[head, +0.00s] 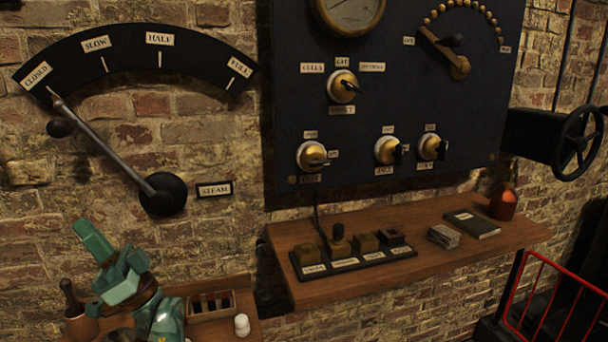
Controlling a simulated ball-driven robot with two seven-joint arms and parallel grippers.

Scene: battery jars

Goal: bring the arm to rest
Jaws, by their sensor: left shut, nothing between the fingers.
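My left arm and gripper (94,241), teal green, are at the lower left of the head view. The gripper is shut, with nothing seen in it. It is raised in front of the brick wall and the small lower-left shelf, below the steam lever (112,150), and appears apart from the lever. My arm hides part of the shelf and what stands there. My right gripper is not in view.
A wooden shelf (330,286) holds a switch block (355,256), a dark book (472,223) and an orange-red jar (503,204). A dark panel (300,120) with knobs hangs above.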

